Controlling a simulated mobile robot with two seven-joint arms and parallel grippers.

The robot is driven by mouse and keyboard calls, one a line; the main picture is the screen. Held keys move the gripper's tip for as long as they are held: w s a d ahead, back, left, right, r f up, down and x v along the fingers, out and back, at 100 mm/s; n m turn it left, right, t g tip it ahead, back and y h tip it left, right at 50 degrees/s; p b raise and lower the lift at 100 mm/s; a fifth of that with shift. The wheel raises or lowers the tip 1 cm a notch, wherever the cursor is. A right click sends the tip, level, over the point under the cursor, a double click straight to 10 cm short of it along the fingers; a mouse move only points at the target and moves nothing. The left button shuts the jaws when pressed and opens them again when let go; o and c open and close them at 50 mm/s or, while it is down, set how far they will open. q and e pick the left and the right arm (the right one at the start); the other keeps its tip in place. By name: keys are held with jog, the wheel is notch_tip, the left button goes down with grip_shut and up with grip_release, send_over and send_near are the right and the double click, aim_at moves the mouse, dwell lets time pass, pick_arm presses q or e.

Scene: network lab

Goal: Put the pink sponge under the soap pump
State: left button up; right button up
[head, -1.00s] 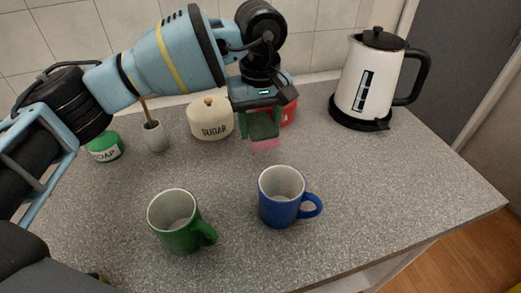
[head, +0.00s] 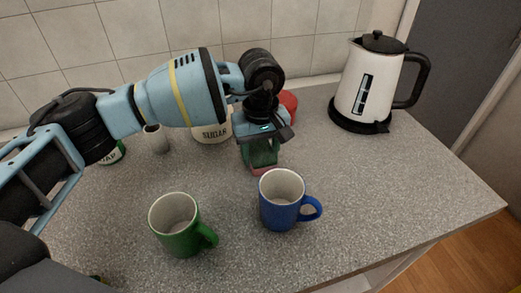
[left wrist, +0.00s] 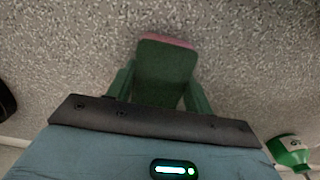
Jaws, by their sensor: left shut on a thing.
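The pink sponge (head: 259,172) shows a green upper face and a pink edge below it. My left gripper (head: 262,157) is shut on it just behind the blue mug. In the left wrist view the sponge (left wrist: 166,72) sits between the two green fingers. I cannot tell whether it touches the counter. The green soap pump (head: 113,153) with its white label stands at the left, mostly hidden behind my left arm. It also shows at the lower right of the left wrist view (left wrist: 288,148), apart from the sponge. My right gripper is not in view.
A green mug (head: 178,224) and a blue mug (head: 282,200) stand at the front. A sugar jar (head: 212,134), a grey cup (head: 156,138) and a red item (head: 289,104) are behind, partly hidden. A white kettle (head: 368,88) stands back right. The right front counter (head: 400,190) is clear.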

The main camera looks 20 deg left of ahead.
aim_at(261, 151)
pick_arm(q)
jog(key=shift+f, duration=0.1)
jog(key=shift+f, duration=0.1)
jog(key=o, duration=0.9)
jog(key=shift+r, duration=0.2)
jog(key=shift+o, duration=0.5)
notch_tip(261, 151, up, 12)
